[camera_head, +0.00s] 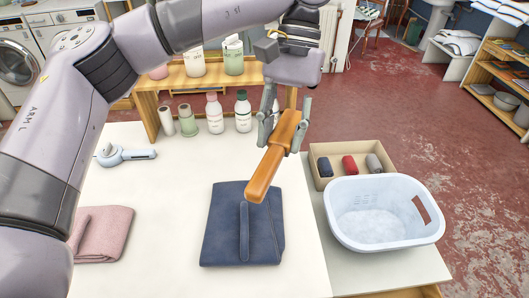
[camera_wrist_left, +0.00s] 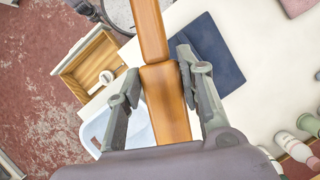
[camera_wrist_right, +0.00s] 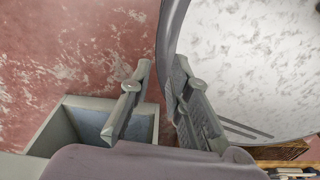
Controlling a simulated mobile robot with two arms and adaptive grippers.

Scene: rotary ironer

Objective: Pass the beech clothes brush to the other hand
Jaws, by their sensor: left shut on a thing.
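The beech clothes brush (camera_head: 266,172) is orange-brown wood, held in the air above the white table and tilted, its lower end over the folded navy cloth. My left gripper (camera_head: 284,122) is shut on its upper part. In the left wrist view the brush (camera_wrist_left: 152,35) runs between the fingers of the left gripper (camera_wrist_left: 158,72). My right gripper (camera_wrist_right: 161,72) shows only in the right wrist view; its fingers are apart with nothing between them. The brush does not show in that view.
The folded navy cloth (camera_head: 222,225) lies on the white table (camera_head: 150,230). A white basket (camera_head: 388,238) and a cardboard box (camera_head: 320,182) with rolled cloths stand to the right. Several bottles (camera_head: 215,113) stand behind. A large grey-rimmed pale round thing (camera_wrist_right: 245,60) is beside my right gripper.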

